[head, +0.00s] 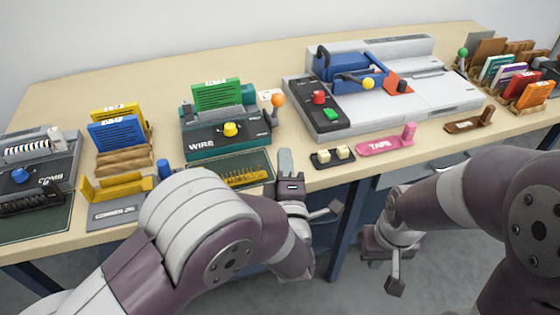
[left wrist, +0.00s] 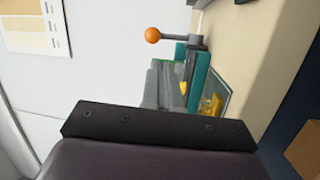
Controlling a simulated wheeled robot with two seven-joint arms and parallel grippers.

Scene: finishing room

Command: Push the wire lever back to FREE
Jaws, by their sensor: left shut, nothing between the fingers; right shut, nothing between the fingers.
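The wire machine (head: 215,142) is a teal and dark grey unit marked WIRE, with a yellow knob and a green pad on top. Its lever ends in an orange ball (head: 278,100) at the machine's right side, and the ball stands up beside a small white label (head: 266,95). The ball (left wrist: 152,35) and the teal machine (left wrist: 198,72) also show in the left wrist view. My left gripper (head: 286,158) is shut and empty, in front of the lever and below it in the picture, apart from the ball. My right gripper (head: 374,242) is shut, low off the table's front edge.
Left stand a comb machine (head: 62,160) and racks of pads (head: 118,130). Right are a large grey and blue machine (head: 350,120), a small black tray (head: 332,158) and a pink TAPE holder (head: 385,147). A tray of yellow wires (head: 240,178) lies before the wire machine.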

